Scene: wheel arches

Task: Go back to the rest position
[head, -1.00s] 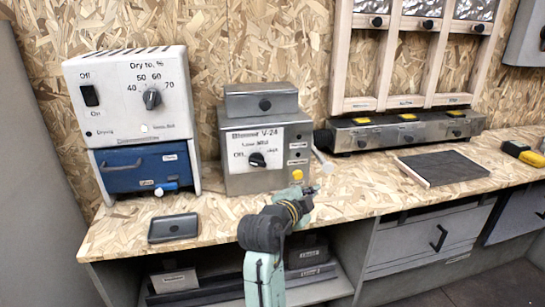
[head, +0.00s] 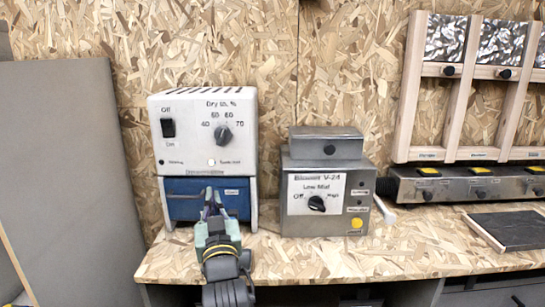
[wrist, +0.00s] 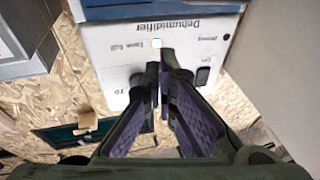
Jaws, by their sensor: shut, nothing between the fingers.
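My gripper (head: 212,206) is in front of the dehumidifier's blue drawer (head: 181,205) in the head view, fingers pointing toward it. Its fingers are together at the tips, with nothing between them. In the wrist view the finger tips (wrist: 163,62) overlap the dehumidifier's white front panel, which shows upside down. I cannot tell from the pictures how far the tips are from the panel. My arm hides part of the drawer and the bench in front of it.
The white dehumidifier (head: 184,133) stands on the wooden bench (head: 320,262). A metal box with a dial (head: 300,205) stands to its right. Farther right are a metal bar unit (head: 465,184) and a dark panel (head: 508,230). A grey board (head: 75,150) stands at the left.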

